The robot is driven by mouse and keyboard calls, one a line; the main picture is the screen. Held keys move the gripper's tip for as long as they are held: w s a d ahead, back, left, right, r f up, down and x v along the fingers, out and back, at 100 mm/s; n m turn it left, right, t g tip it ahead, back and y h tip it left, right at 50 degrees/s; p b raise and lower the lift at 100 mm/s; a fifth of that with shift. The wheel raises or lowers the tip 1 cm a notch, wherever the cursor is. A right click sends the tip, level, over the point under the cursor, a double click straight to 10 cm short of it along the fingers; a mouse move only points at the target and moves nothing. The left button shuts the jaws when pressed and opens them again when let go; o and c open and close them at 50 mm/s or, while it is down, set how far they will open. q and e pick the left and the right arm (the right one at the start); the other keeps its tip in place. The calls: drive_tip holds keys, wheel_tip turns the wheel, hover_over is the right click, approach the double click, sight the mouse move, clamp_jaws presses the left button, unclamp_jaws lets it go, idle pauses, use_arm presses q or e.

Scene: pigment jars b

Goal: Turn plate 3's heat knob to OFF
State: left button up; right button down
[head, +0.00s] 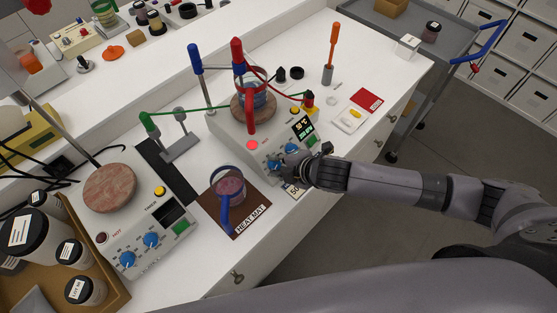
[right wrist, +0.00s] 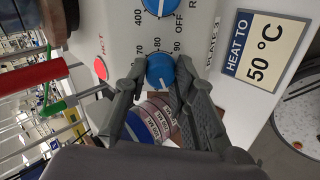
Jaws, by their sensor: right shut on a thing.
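The right hot plate (head: 226,137) carries two blue knobs on its sloped front. My right gripper (head: 283,161) is shut on this knob, a finger on each side in the right wrist view (right wrist: 158,90). The other blue knob (right wrist: 160,4) has 400 and OFF beside it. The lit display (head: 303,128) is small. My left gripper is not in view.
A mug (head: 228,197) stands on the heat mat (head: 250,220) left of my gripper. A "HEAT TO 50 °C" card (right wrist: 264,48) lies by the plate's front. A red clamp stand rises over a beaker (head: 252,85). Another hot plate (head: 130,225) stands at left.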

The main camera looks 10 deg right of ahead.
drive_tip(key=shift+n, duration=1.3)
drive_tip(key=shift+s, duration=0.1)
drive_tip(key=c, duration=1.3)
unclamp_jaws()
drive_tip(key=v, duration=1.2)
